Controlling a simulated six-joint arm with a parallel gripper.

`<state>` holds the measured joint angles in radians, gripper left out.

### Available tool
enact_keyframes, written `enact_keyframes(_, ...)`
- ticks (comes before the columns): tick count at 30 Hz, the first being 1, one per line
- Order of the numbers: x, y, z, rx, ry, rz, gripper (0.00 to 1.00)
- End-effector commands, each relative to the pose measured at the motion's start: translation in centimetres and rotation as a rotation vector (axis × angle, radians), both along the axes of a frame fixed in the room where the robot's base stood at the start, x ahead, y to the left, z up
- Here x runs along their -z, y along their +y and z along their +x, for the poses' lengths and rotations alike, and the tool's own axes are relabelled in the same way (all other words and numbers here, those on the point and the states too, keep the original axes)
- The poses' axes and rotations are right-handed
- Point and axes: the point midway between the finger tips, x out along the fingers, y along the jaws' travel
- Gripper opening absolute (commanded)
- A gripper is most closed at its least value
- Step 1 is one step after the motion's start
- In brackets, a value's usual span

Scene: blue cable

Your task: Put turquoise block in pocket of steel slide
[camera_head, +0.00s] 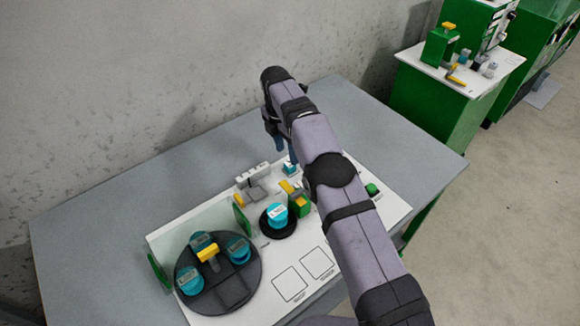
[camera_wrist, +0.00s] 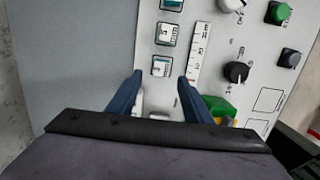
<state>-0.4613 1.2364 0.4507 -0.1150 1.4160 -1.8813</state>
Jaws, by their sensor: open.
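Small turquoise blocks with white labelled tops stand in a row in the wrist view; the nearest turquoise block (camera_wrist: 161,67) lies just beyond and between my fingertips. In the head view a small turquoise block (camera_head: 290,168) shows just below my fingers. My gripper (camera_wrist: 158,76) is open, with its two blue fingers apart and nothing visibly held. In the head view my gripper (camera_head: 284,146) hangs over the back of the white panel. A grey metal piece (camera_head: 257,192), probably the steel slide, is left of it; I cannot make out its pocket.
A dark round turntable (camera_head: 245,285) carries several turquoise round pieces. Another turquoise round piece (camera_head: 277,214) sits on a small black disc. A green and yellow part (camera_wrist: 220,108), a dark knob (camera_wrist: 236,72) and a printed scale (camera_wrist: 198,52) are near my right finger. Bare grey table (camera_head: 95,225) lies left.

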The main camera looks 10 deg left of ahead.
Motion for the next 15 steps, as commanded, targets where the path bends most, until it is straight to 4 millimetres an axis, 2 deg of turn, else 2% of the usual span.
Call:
enact_keyframes(3,0.9,-0.1,0.0,0.001,0.001,-0.001,0.46)
enact_keyframes(10,1.5,-0.2,0.1,0.002,0.002,-0.002,0.46)
enact_keyframes(15,3.3,-0.6,0.2,0.003,0.004,-0.003,0.46)
